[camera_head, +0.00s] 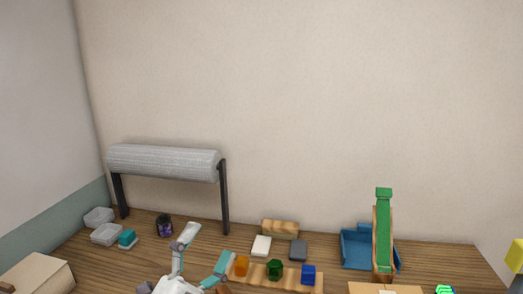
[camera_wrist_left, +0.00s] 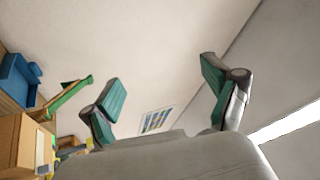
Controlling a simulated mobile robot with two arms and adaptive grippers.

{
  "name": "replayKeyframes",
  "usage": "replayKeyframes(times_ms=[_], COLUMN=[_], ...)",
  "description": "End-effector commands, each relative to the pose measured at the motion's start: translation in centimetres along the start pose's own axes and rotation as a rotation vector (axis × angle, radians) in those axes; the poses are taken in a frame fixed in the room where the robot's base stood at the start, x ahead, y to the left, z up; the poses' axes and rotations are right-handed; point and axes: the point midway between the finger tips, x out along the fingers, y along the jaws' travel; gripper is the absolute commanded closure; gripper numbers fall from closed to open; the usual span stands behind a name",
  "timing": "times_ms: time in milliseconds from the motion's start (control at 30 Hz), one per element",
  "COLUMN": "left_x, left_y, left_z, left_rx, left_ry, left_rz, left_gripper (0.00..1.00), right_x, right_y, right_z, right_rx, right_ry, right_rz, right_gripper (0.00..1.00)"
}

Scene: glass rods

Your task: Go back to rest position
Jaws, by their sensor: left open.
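My left gripper (camera_head: 205,252) is low in the head view, left of centre, above the wooden table (camera_head: 65,245). Its two fingers with teal pads are spread wide. Nothing is between them. In the left wrist view the same open gripper (camera_wrist_left: 162,88) shows against the wall, with empty space between its fingers. My right gripper is in neither view. I cannot make out any glass rods.
A grey roll on a black stand (camera_head: 165,162) stands behind the gripper. A wooden board with orange, green and blue blocks (camera_head: 291,281) lies to its right. A blue tray (camera_head: 356,248) and green slide (camera_head: 383,230) stand further right. Clear containers (camera_head: 106,235) are at left.

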Motion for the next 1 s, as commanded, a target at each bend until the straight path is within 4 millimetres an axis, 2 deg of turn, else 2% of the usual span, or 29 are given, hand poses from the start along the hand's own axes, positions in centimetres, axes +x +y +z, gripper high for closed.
replayKeyframes(times_ms=[33, 100, 167, 200, 267, 300, 400, 500, 700, 867, 900, 1000], left_x=[-1.9, -5.0, -8.3, -10.7, -14.5, -17.1, -22.9, -27.6, -34.8, -39.4, -39.7, -40.7], left_y=[1.1, 2.9, 4.9, 6.4, 8.5, 9.9, 12.7, 14.5, 16.6, 17.2, 19.0, 21.9], left_z=[3.2, 7.2, 9.8, 11.1, 12.4, 12.9, 12.9, 11.9, 9.0, 6.0, 7.2, 8.7], left_rx=[-0.116, -0.256, -0.362, -0.426, -0.517, -0.57, -0.681, -0.761, -0.877, -0.95, -0.943, -0.939], left_ry=[-0.176, -0.409, -0.594, -0.71, -0.877, -0.978, -1.193, -1.356, -1.596, -1.751, -1.747, -1.753], left_rz=[0.022, 0.063, 0.111, 0.147, 0.207, 0.249, 0.352, 0.443, 0.605, 0.73, 0.729, 0.735], left_gripper=[0.13, 0.13, 0.13, 0.13, 0.13, 0.13, 0.13, 0.13, 0.13, 0.13, 0.13, 0.13], right_x=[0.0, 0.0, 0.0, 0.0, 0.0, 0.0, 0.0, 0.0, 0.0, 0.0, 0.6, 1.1], right_y=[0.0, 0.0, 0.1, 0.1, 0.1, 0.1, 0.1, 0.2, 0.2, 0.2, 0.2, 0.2], right_z=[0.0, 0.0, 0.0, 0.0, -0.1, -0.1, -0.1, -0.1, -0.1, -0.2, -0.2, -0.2], right_rx=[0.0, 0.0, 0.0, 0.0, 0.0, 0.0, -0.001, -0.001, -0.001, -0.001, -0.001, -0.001], right_ry=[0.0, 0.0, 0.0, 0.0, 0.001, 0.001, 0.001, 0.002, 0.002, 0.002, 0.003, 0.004], right_rz=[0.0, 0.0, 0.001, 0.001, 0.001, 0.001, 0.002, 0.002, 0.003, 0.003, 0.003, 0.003], right_gripper=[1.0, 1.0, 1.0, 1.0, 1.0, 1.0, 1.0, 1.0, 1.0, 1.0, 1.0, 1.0])
